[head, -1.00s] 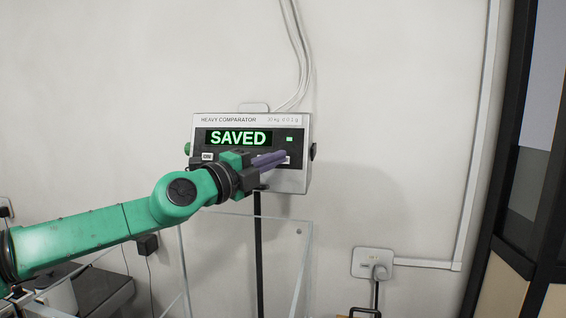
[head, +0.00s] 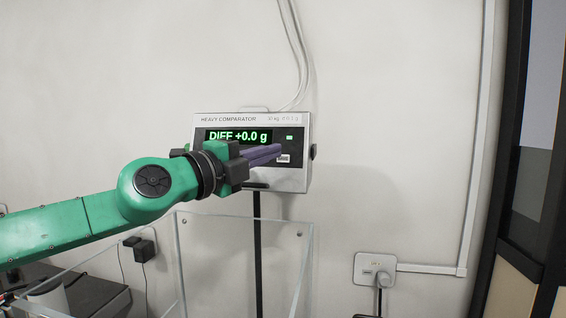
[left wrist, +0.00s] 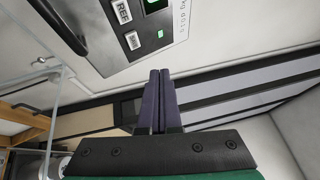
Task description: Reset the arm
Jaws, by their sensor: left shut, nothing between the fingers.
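My left gripper (head: 264,154) is in front of the heavy comparator's display box (head: 299,178) in the head view. Its purple fingers are shut together with nothing between them. They cover part of the box's lower front. The screen (head: 238,136) reads "DIFF +0.0 g" in green. In the left wrist view the shut fingers (left wrist: 158,100) point past the display box (left wrist: 160,40), whose REF button (left wrist: 122,12) and a second button (left wrist: 133,40) show. The fingers look apart from the box there. My right gripper is not in view.
A clear-walled enclosure (head: 306,260) stands below the display box, around a black post (head: 257,245). A wall socket (head: 375,268) with a plug is at the lower right. A dark-framed cabinet or door (head: 520,200) stands at the right edge. The wall between is bare.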

